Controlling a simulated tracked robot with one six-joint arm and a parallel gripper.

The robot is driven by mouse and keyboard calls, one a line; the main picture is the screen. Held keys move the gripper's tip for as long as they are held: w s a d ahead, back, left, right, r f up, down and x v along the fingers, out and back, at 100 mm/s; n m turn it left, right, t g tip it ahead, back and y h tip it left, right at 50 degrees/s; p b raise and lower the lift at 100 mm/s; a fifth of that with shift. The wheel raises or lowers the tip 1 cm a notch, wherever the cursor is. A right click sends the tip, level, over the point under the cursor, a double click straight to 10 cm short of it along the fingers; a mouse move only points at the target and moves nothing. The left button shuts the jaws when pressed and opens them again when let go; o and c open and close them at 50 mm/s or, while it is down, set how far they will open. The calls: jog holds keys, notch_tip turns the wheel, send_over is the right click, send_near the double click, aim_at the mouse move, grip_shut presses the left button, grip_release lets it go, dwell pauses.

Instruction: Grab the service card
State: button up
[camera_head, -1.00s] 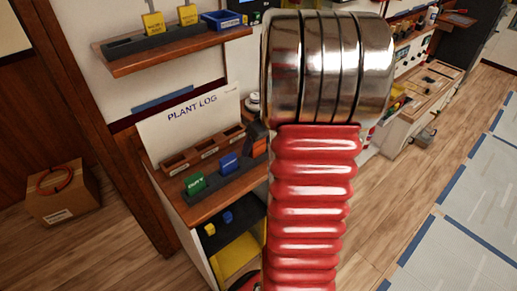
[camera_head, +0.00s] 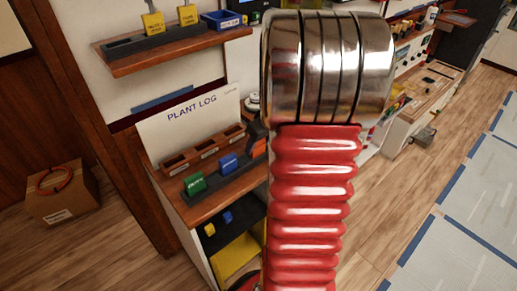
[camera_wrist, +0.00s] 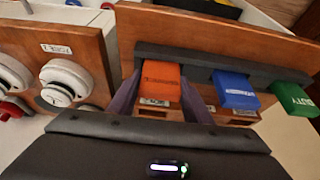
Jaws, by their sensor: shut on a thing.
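The orange card (camera_wrist: 161,82), with small lettering that looks like "SERVICE", stands in a dark slotted rack on the wooden shelf. My gripper (camera_wrist: 162,96) has one finger on each side of it and is shut on it. The card still appears to be at its slot in the rack. In the head view, my dark gripper (camera_head: 256,136) is at the right end of the rack, and only a sliver of the orange card (camera_head: 259,149) shows beside my red arm.
A blue card (camera_head: 228,163) and a green card (camera_head: 194,183) stand in the same rack (camera_head: 213,183), left of the orange one. A wooden tray (camera_head: 203,151) lies behind. An upper shelf (camera_head: 170,49) holds yellow cards and a blue bin (camera_head: 221,19). A cardboard box (camera_head: 63,196) sits on the floor.

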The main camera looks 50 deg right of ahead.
jog(key=shift+c, duration=0.2)
notch_tip(320, 180, up, 10)
dwell(0.6)
dwell(0.5)
